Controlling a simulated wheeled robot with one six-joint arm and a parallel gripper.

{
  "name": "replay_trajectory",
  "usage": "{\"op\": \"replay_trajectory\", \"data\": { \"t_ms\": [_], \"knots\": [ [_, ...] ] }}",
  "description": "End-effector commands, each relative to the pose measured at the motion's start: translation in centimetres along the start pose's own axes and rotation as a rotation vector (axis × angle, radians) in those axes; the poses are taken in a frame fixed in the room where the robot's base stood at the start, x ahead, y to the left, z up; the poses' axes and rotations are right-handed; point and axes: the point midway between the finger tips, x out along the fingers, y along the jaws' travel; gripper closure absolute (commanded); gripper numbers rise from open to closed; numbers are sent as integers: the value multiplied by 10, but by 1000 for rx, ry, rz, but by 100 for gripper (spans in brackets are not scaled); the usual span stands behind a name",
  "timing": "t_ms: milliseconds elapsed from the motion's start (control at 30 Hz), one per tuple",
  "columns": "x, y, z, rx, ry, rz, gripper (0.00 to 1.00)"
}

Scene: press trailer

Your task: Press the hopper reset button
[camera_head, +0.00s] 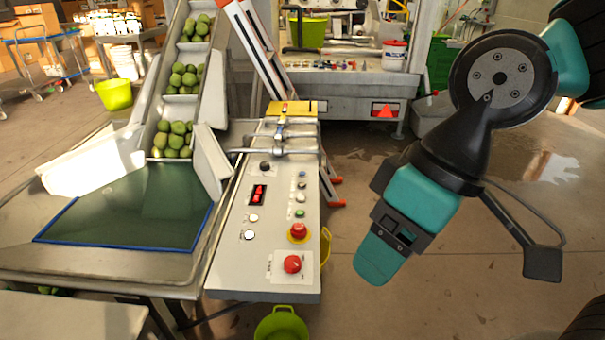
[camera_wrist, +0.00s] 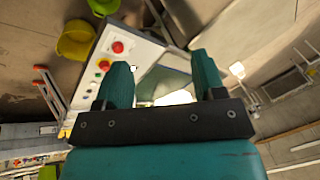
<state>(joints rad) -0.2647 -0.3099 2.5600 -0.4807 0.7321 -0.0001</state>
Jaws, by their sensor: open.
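A pale control panel (camera_head: 265,215) sits at the centre of the head view, with several buttons. Two red mushroom buttons are at its near end: one on a yellow ring (camera_head: 299,231), the other on a white plate (camera_head: 292,264). White buttons (camera_head: 249,235), a green button (camera_head: 299,213), a dark knob (camera_head: 265,166) and a red rocker switch (camera_head: 258,194) lie farther up. The labels are too small to read, so I cannot tell which is the hopper reset button. My gripper (camera_wrist: 159,60) is open and empty, right of the panel in the head view. Both teal fingers show in the wrist view.
A conveyor (camera_head: 182,105) with green fruit leads down to a blue-edged hopper (camera_head: 130,225) left of the panel. Pipes (camera_head: 285,140) cross its far end. A green bucket (camera_head: 281,325) stands below its near edge. Floor right of the panel is open.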

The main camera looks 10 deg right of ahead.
Motion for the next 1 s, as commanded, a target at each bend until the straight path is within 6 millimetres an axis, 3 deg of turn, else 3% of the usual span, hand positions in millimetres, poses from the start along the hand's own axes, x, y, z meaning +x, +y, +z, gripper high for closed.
{"op": "replay_trajectory", "data": {
  "t_ms": [33,267,1000],
  "knots": [
    [0,0,0,0,0,0,49],
    [0,0,0,0,0,0,100],
    [0,0,0,0,0,0,100]
  ]
}}
